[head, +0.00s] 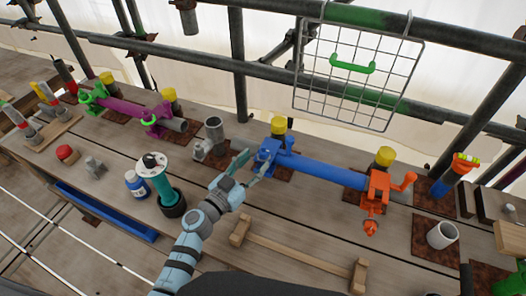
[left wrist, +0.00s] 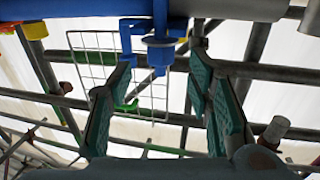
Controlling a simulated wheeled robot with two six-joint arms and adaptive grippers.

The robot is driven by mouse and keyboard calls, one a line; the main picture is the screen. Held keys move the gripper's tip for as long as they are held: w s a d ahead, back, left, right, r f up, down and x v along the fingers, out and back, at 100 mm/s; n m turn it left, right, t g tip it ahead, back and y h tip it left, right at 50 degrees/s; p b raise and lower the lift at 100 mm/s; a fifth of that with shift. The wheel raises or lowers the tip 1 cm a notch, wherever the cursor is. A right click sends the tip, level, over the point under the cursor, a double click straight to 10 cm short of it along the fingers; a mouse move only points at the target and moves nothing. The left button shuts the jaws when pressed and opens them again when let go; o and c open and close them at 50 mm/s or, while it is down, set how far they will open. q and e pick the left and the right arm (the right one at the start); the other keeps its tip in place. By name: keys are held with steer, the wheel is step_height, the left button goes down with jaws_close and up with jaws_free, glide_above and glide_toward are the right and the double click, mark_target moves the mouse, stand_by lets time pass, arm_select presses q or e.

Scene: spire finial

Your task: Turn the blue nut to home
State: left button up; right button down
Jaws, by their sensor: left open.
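The blue clamp (head: 270,148) sits at the left end of a thick blue tube (head: 325,173). In the left wrist view the blue nut (left wrist: 162,43) hangs at the blue clamp below the tube, with a thin bolt end above it. My left gripper (head: 251,165) is open just in front of the blue clamp. In the left wrist view the tips of my left gripper (left wrist: 162,66) stand on either side of the nut's line, apart from each other. I cannot tell whether a finger touches the nut. My right gripper is not in view.
An orange clamp (head: 378,185) with an orange nut (head: 371,227) holds the tube's right end. A teal tool (head: 160,180), a blue bottle (head: 137,183) and a wooden cradle (head: 300,252) stand near my left arm.

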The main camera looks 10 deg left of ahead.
mark_target(260, 155)
arm_select(q)
steer(key=b+x, duration=0.1)
steer(key=x, duration=0.4)
steer(key=shift+w+f, duration=0.1)
steer(key=shift+f, duration=0.1)
steer(key=shift+w+d+r, duration=0.1)
steer(key=shift+w+d, duration=0.05)
steer(key=shift+w, duration=0.1)
jaws_close()
